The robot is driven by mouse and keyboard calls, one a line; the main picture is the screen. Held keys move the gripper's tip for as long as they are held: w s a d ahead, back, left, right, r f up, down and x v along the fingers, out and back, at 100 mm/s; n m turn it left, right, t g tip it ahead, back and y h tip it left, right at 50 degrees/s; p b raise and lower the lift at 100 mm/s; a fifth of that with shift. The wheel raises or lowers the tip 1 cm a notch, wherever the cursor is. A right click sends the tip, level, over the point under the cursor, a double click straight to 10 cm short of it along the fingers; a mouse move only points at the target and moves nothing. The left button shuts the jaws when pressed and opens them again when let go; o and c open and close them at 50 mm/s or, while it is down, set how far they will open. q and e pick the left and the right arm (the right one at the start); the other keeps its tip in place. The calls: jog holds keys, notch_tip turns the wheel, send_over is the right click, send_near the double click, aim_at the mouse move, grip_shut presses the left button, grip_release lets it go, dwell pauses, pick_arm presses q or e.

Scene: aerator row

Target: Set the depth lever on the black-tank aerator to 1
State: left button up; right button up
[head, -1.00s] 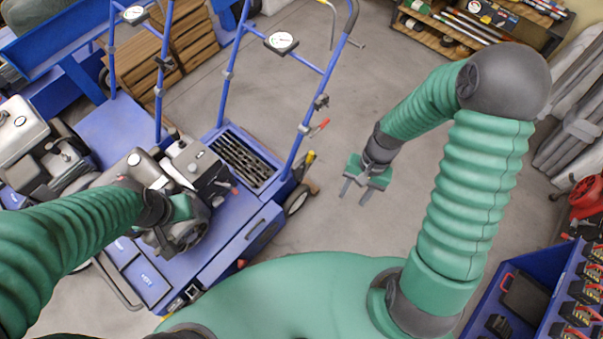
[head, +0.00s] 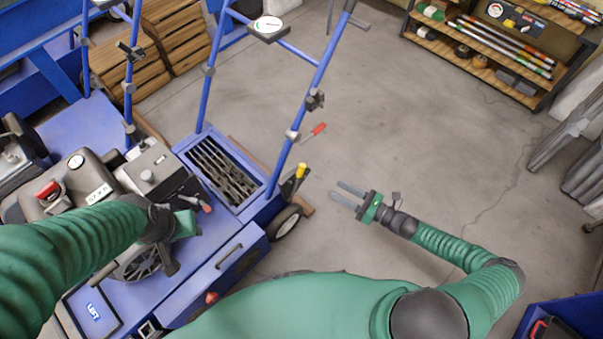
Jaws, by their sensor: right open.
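The nearest blue aerator (head: 215,275) stands at the left, with a black tank (head: 75,182) on its engine. A yellow-tipped lever (head: 300,171) rises at its right side by the wheel. A red-tipped lever (head: 318,129) sticks out near the handle upright. I cannot read any depth marks. My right gripper (head: 338,190) is open and empty, its fingers pointing left toward the yellow-tipped lever, with a gap between them. My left gripper (head: 184,226) is over the aerator's engine; its fingers are not clear.
A black wheel (head: 285,223) sits at the aerator's right side. Wooden crates (head: 165,35) stand behind, and another machine (head: 15,150) is at the far left. A shelf (head: 490,45) is at the back right. A blue bin (head: 565,315) is at lower right. The middle floor is clear.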

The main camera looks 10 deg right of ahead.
aim_at(301, 171)
jog(key=b+x, duration=0.3)
jog(key=x, duration=1.1)
jog(key=shift+s+a+f+b, duration=0.15)
jog(key=shift+a+b, duration=0.1)
jog(key=shift+b, duration=0.15)
jog(key=shift+w+a, duration=0.35)
jog(key=shift+w, duration=0.05)
grip_shut()
